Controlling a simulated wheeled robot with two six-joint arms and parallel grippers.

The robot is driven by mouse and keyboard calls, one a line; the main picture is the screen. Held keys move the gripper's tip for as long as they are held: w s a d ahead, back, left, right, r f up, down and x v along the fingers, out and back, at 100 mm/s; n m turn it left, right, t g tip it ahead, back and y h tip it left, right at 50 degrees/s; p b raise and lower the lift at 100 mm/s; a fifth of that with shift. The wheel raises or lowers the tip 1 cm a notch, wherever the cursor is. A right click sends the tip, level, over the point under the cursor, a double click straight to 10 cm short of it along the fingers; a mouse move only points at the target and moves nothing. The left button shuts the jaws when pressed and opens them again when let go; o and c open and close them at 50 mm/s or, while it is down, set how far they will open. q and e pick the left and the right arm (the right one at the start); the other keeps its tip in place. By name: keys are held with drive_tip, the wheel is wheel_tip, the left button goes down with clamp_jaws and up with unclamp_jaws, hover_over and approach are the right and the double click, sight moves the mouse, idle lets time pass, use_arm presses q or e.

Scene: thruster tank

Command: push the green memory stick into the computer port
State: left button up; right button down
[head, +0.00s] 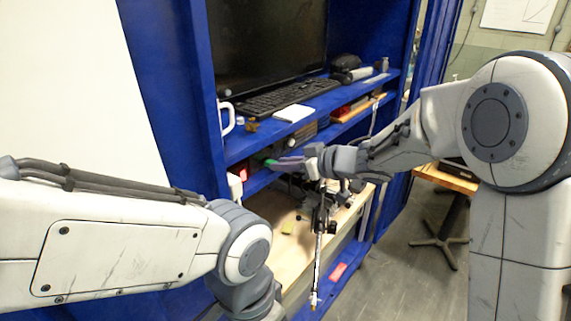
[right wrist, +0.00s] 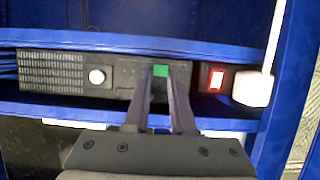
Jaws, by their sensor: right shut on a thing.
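My right gripper (head: 274,165) reaches in from the right to the blue shelf unit. It is shut on the green memory stick (head: 269,162). In the right wrist view the stick (right wrist: 160,71) shows as a small green block between the two fingertips (right wrist: 160,82). It lies in front of the dark face of the computer (right wrist: 115,76), which has a vent grille and a round white button. The port is not visible, and I cannot tell whether the stick touches it. My left arm is at the lower left, with its gripper out of view.
A lit red switch (right wrist: 216,80) and a white plug-like block (right wrist: 252,89) sit beside the computer. Blue shelf boards run above and below it. A keyboard (head: 270,98), a white mug (head: 227,117) and a monitor (head: 265,45) are on the shelf above.

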drive_tip(key=c, duration=0.7)
unclamp_jaws()
drive_tip(key=shift+s+d+p, duration=0.25)
drive_tip(key=shift+s+d, duration=0.45)
drive_tip(key=shift+d, duration=0.25)
drive_tip(key=shift+s+d+p, duration=0.3)
drive_tip(key=shift+s+d, duration=0.35)
drive_tip(key=shift+d, duration=0.3)
drive_tip(key=shift+s+d+p, duration=0.25)
drive_tip(key=shift+s+d, duration=0.45)
drive_tip(key=shift+d, duration=0.25)
